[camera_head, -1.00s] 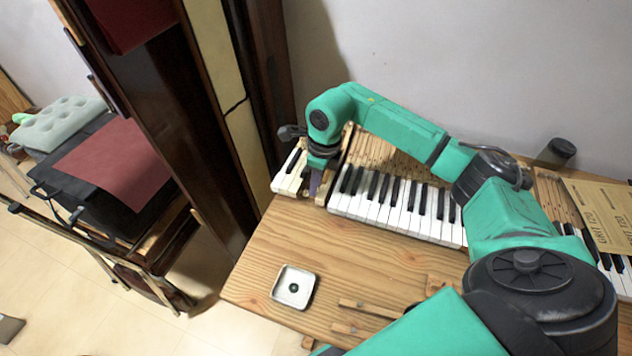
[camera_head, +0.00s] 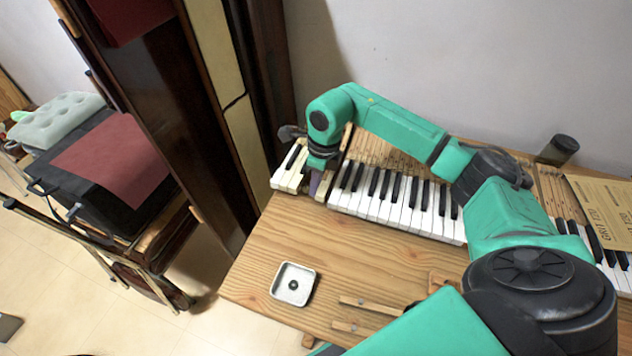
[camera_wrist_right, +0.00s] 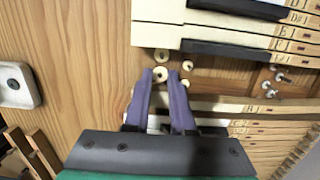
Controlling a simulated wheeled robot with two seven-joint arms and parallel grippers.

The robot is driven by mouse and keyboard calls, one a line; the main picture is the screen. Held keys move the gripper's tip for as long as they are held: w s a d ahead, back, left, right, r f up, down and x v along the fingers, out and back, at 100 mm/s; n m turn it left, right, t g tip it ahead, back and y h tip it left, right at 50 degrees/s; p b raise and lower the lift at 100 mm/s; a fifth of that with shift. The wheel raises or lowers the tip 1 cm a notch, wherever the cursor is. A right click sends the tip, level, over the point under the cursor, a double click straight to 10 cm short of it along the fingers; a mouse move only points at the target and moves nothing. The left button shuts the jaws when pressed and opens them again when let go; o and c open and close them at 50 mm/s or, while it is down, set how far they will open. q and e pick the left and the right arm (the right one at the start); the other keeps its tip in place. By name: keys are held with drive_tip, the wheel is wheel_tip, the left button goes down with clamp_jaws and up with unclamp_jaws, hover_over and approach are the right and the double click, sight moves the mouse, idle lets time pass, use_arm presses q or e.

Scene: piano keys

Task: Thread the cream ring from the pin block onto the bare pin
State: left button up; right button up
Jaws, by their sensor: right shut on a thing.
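My right gripper (camera_wrist_right: 160,73) has its two purple fingers closed around a cream ring (camera_wrist_right: 161,76) in the right wrist view. In the head view the right gripper (camera_head: 315,187) points down in the gap between a short key section and the longer keyboard. The pin block and bare pin are too small or hidden there. My left gripper is not in view.
Piano keys (camera_wrist_right: 225,37) lie just beyond the fingers, and more wooden keys (camera_wrist_right: 255,108) lie to the right. Small metal pins or screws (camera_wrist_right: 279,77) stand right of the rings. A white square dish (camera_head: 293,284) and wood strips lie nearer the table front; bare table (camera_head: 300,235) lies between.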

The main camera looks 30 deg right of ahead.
drive_tip(key=shift+f, duration=0.25)
drive_tip(key=o, duration=0.3)
idle(0.6)
drive_tip(key=shift+r+p, duration=0.7)
drive_tip(key=shift+r, duration=0.45)
